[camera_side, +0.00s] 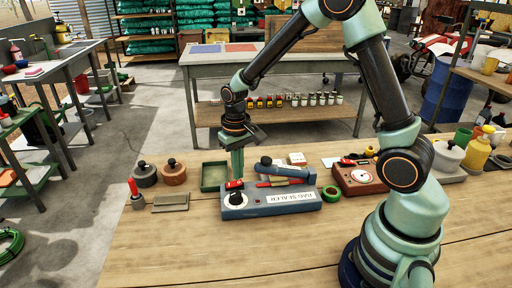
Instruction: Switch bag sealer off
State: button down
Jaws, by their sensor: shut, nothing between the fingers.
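The bag sealer (270,209) is a blue-grey box with a white label, standing on the wooden bench. A black dial (236,199) sits on its left end, with a small red switch (234,185) just behind it. A dark sealing arm with a red strip lies along its right part. My gripper (238,175) points straight down, shut and empty, with its tips right at or just above the red switch. I cannot tell whether they touch it. The switch's position is too small to read.
A green tray (213,188) lies behind the sealer's left end. Two lidded pots (174,177), a red-handled tool (135,195) and a flat block (171,206) are to the left. A red-brown gauge box (362,186) and a green ring (331,193) are to the right. The bench front is clear.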

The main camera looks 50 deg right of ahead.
jog(key=shift+f, duration=0.85)
dwell(0.4)
jog(key=shift+r, duration=3.55)
notch_tip(320, 180, up, 9)
jog(key=n+t, duration=0.1)
jog(key=t, duration=0.2)
send_over(239, 183)
jog(key=s, duration=0.5)
jog(key=s+a+r+n+t, duration=0.1)
jog(key=s+r+n+t, duration=0.1)
jog(key=s, duration=0.4)
jog(key=shift+s+a+r+t, duration=0.25)
jog(key=shift+r+t, duration=0.05)
jog(key=shift+r, duration=0.55)
